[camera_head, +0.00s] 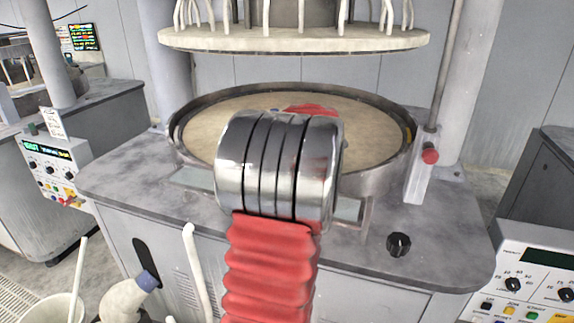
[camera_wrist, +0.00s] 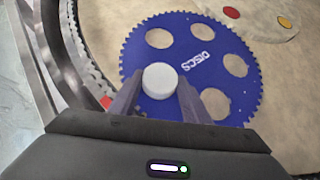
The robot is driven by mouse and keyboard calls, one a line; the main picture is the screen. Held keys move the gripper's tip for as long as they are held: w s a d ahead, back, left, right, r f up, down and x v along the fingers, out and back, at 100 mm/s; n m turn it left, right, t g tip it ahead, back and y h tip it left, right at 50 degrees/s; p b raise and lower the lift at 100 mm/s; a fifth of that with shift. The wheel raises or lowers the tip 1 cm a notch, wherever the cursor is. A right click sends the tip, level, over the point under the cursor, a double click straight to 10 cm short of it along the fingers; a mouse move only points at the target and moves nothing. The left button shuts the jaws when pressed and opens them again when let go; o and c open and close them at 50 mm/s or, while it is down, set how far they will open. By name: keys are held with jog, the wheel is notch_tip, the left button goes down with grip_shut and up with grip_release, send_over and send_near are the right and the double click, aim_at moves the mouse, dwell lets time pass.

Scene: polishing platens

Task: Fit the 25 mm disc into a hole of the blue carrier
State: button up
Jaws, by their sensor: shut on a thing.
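The blue carrier (camera_wrist: 188,83), a toothed disc lettered "DISCS", lies on the beige platen in the wrist view. Several round holes show in it, such as one at its upper left (camera_wrist: 158,38) and one at its right (camera_wrist: 236,65); these look empty. My gripper (camera_wrist: 160,90) is shut on a white round disc (camera_wrist: 160,78), which is between the fingertips over the left part of the carrier. The disc covers the place there, and I cannot tell whether it is above the carrier or down in a hole. In the head view my arm hides the carrier and gripper.
The platen (camera_head: 375,135) sits inside a raised round rim (camera_head: 408,150). An upper plate (camera_head: 295,40) hangs above it. A pale round piece with coloured discs (camera_wrist: 258,18) lies beside the carrier. A post with a red knob (camera_head: 430,156) stands at the right.

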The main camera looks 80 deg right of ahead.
jog(key=o, duration=1.1)
jog(key=shift+f, duration=0.2)
jog(key=shift+a, duration=0.1)
jog(key=v, duration=1.4)
